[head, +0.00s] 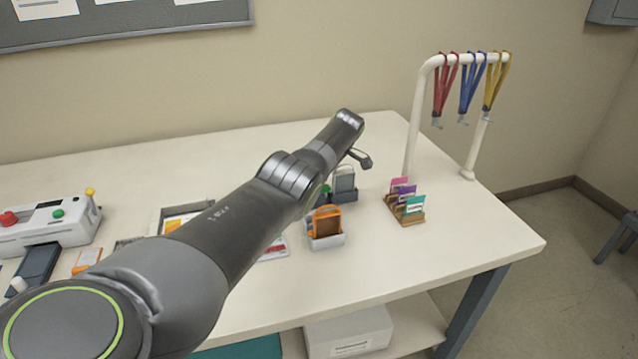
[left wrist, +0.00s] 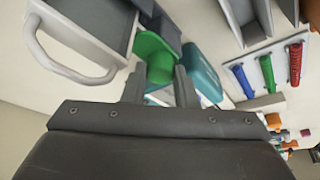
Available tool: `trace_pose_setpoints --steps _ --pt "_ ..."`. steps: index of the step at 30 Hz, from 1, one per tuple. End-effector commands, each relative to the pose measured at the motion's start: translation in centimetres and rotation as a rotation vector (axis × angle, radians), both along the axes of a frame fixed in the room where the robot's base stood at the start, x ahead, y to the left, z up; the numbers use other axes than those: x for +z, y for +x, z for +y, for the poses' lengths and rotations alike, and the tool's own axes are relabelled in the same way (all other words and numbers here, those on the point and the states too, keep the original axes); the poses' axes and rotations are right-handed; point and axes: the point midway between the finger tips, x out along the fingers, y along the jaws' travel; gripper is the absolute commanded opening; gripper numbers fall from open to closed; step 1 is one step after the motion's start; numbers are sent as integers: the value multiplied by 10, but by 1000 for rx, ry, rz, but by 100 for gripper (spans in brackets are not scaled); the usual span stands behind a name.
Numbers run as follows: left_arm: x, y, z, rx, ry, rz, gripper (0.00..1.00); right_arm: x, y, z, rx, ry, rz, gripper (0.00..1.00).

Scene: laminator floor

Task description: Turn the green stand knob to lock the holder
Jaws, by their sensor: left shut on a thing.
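The green stand knob (left wrist: 153,50) shows in the left wrist view between the fingertips of my left gripper (left wrist: 159,78). My left gripper is shut on it. In the head view a bit of the green knob (head: 325,189) shows beside the grey stand (head: 343,195), partly hidden by my left arm. A grey holder (head: 344,180) stands upright in that stand. In the left wrist view the holder's grey body and pale loop (left wrist: 60,58) lie to the left of the knob. My right gripper is not in view.
A wooden card rack (head: 408,219) and a white rail (head: 414,110) with lanyards are to the right. A laminator (head: 45,230) sits at left. The table's right front is clear.

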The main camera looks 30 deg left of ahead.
Motion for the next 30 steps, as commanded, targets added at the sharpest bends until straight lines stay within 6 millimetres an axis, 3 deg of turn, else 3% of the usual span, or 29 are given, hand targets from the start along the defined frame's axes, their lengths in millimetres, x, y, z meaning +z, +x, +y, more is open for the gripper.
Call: trace_pose_setpoints --steps 9,10,15,25,30 --pt "1 0 0 2 0 -3 3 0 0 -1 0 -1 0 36" --pt "1 0 0 2 0 -3 27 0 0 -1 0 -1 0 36" --pt "1 0 0 1 0 -2 48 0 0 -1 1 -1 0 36" --pt "3 0 -1 1 0 0 48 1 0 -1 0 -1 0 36" --pt "20 2 -7 0 0 -3 48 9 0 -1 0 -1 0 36"
